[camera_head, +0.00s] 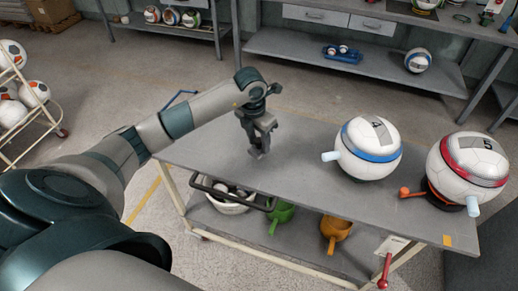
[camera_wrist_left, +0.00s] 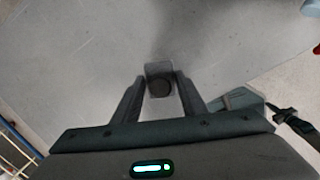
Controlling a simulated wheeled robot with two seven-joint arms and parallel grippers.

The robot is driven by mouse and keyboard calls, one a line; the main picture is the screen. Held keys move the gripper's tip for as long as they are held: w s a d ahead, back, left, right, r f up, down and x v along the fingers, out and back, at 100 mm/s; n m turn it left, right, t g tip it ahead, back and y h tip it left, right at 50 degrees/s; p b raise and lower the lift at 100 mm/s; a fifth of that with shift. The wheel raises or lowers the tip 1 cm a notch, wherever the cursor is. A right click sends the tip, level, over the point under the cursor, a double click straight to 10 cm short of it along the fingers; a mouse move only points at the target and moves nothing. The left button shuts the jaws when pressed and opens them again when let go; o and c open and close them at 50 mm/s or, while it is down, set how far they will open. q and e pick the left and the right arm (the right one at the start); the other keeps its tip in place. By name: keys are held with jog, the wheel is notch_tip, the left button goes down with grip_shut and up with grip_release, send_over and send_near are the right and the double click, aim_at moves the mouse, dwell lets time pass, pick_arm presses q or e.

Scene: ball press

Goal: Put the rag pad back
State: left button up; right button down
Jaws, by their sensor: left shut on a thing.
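My left gripper (camera_head: 258,148) hangs over the left part of the grey work table (camera_head: 215,150), pointing down. It is shut on a small grey block with a dark round face, probably the rag pad (camera_wrist_left: 159,71). In the left wrist view this block sits between the two fingertips of my left gripper (camera_wrist_left: 160,87), with the bare table top behind it. Whether the block touches the table I cannot tell. My right gripper does not show.
A blue-banded ball (camera_head: 370,155) and a red-banded ball (camera_head: 467,165) stand on the table's right side. A white bucket (camera_head: 228,208), a green cup (camera_head: 281,212) and an orange cup (camera_head: 335,229) are on the lower shelf. The table top around my left gripper is clear.

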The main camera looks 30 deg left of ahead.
aim_at(259, 150)
pick_arm(q)
jog(key=shift+f+p, duration=0.85)
jog(key=shift+f, duration=1.15)
jog(key=shift+f, duration=0.2)
jog(key=o, duration=0.9)
jog(key=shift+r, duration=0.1)
jog(key=shift+r, duration=0.15)
